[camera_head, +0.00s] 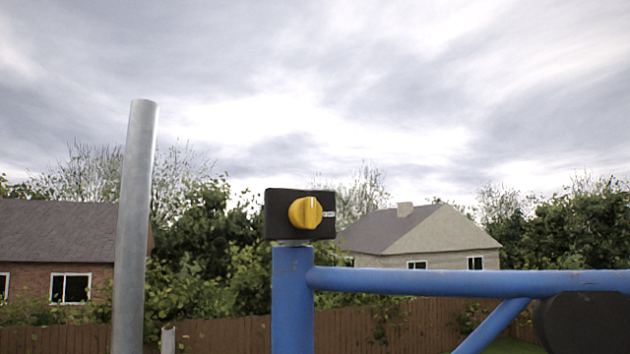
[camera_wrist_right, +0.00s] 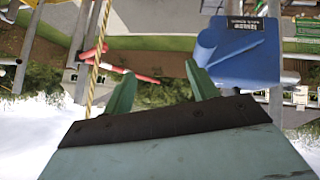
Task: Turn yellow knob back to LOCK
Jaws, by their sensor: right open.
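The yellow knob (camera_head: 305,213) sits on the front of a black box (camera_head: 277,205) on top of a blue post (camera_head: 292,300) in the head view. A small white label (camera_head: 328,214) shows at the knob's right edge; its text is too small to read. The knob's exact setting is hard to tell. My right gripper (camera_wrist_right: 161,85) shows in the right wrist view, with its two green fingers apart and nothing between them. The knob does not show in that view, and my right gripper is away from it. My left gripper is in neither view.
A blue rail (camera_head: 450,283) with a brace runs right from the post. A dark rounded shape (camera_head: 585,322) lies at lower right. A grey pole (camera_head: 135,220) stands left. The wrist view shows a rope (camera_wrist_right: 97,60), a blue box (camera_wrist_right: 242,55) and a red-white bar (camera_wrist_right: 130,72).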

